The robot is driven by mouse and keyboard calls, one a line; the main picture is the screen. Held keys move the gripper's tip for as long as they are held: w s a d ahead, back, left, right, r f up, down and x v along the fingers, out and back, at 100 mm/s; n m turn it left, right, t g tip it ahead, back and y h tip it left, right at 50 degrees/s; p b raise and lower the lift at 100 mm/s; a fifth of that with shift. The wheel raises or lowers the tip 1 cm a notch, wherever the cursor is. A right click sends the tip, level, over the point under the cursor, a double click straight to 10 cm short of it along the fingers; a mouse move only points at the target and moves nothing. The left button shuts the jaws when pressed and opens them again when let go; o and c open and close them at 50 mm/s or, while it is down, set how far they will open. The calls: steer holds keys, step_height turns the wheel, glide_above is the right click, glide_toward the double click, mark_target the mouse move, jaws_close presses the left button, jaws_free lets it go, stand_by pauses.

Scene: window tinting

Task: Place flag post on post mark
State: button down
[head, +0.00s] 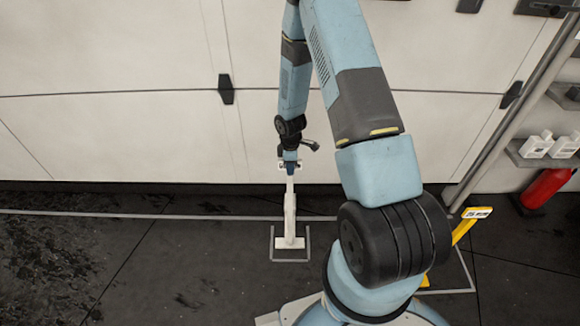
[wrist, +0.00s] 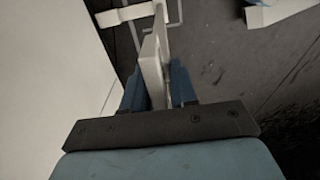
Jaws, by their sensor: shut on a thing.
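The white flag post (head: 290,210) hangs roughly upright below my gripper (head: 290,167), with its wide foot at the bottom. In the wrist view the post (wrist: 153,62) stands between my two blue fingers (wrist: 158,88), which are shut on it. The post mark (head: 291,261) is a pale square outline on the dark floor. In the head view the foot appears inside this outline. In the wrist view part of the mark (wrist: 182,14) shows beside the foot, which reaches past it to the left. I cannot tell whether the foot touches the floor.
A white panelled door (head: 120,130) stands close behind the post. At right are a yellow object (head: 465,228), a red cylinder (head: 546,187), a metal pole (head: 515,115) and a shelf (head: 540,158). The floor left of the mark is clear.

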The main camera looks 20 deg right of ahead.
steer(key=c, duration=0.9)
jaws_free()
steer(key=shift+r, duration=0.1)
step_height(320, 180, up, 12)
steer(key=shift+r, duration=0.1)
steer(key=s+d+r+m+t+h, duration=0.1)
steer(key=s+r+m, duration=0.25)
steer(key=r, duration=0.95)
steer(key=s+d+r+m+t, duration=0.1)
steer(key=s+r+m+t, duration=0.2)
steer(key=r, duration=1.1)
steer(key=shift+s+a+r+m+t+y, duration=0.25)
steer(key=shift+s+r+m, duration=1.05)
steer(key=shift+s+r, duration=1.7)
steer(key=shift+s+a+r+m+t+y, duration=0.1)
steer(key=shift+s+a+r+m+t, duration=0.3)
steer(key=shift+s+r+m, duration=2.5)
steer(key=shift+s+a+r+n+t+y, duration=0.25)
steer(key=shift+s+r, duration=0.95)
steer(key=shift+s, duration=3.8)
